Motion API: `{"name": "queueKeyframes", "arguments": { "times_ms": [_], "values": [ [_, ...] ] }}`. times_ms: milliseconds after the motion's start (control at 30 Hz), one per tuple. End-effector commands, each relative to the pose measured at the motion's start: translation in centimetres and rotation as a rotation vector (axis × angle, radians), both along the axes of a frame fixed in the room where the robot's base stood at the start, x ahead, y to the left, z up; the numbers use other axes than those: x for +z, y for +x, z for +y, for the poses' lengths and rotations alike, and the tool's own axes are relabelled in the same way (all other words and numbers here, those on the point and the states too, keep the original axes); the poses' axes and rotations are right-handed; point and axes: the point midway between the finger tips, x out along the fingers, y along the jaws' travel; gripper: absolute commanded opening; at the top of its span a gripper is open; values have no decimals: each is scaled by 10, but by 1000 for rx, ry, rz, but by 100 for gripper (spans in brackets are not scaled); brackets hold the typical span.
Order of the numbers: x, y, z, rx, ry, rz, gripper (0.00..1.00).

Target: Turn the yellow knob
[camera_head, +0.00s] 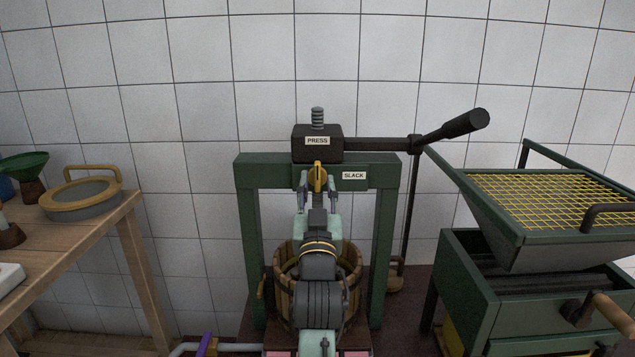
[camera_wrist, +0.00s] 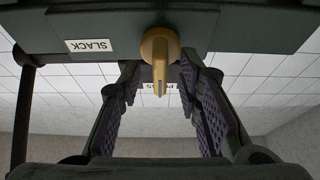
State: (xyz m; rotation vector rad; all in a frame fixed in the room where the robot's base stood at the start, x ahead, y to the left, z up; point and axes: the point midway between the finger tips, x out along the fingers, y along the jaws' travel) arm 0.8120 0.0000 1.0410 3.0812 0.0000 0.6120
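The yellow knob (camera_head: 317,177) sits on the green crossbeam of the press, just below the black block labelled PRESS and left of the SLACK label (camera_head: 354,175). In the wrist view the knob (camera_wrist: 159,54) has a round base and a bar-like grip. My gripper (camera_head: 318,184) is in front of the crossbeam, open, with one finger on each side of the knob. In the wrist view my fingertips (camera_wrist: 160,72) stand apart with gaps to the knob. I cannot tell whether the tips reach past its front.
The green press frame (camera_head: 248,230) surrounds my arm, with a wooden slatted basket (camera_head: 284,290) below. A black lever (camera_head: 465,124) sticks out right of the press. A green crusher (camera_head: 520,300) with a yellow grid stands right. A wooden table (camera_head: 90,225) stands left.

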Motion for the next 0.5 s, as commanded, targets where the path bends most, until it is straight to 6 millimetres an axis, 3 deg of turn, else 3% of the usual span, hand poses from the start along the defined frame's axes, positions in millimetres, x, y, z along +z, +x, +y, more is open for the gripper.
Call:
{"name": "queueKeyframes", "arguments": {
  "times_ms": [333,500],
  "values": [
    [1,4,0,0,0,0,32],
    [1,4,0,0,0,0,20]
  ]
}}
